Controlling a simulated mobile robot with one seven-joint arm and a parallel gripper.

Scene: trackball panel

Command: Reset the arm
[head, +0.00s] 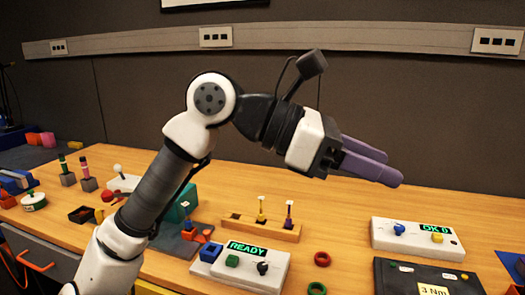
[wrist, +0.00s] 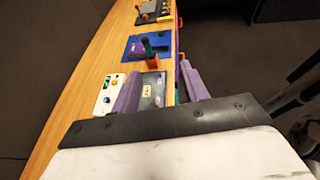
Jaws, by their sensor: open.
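My gripper (head: 388,165) is raised above the wooden table in the head view, to the right of the picture's middle. Its two purple fingers point right and slightly down. They are apart, with nothing seen between them. In the wrist view, my gripper (wrist: 160,70) shows its purple fingers spread wide, one on each side of a dark panel (wrist: 152,92) that lies lower down on the table. My arm rises from the lower left, bends at a white elbow joint and reaches right.
The table (head: 340,208) holds a white READY box (head: 270,269), a white OK 0 box (head: 401,244), a wooden rack (head: 245,226) with upright pegs, and a red ring (head: 322,259). A grey wall stands behind. The air around my gripper looks clear.

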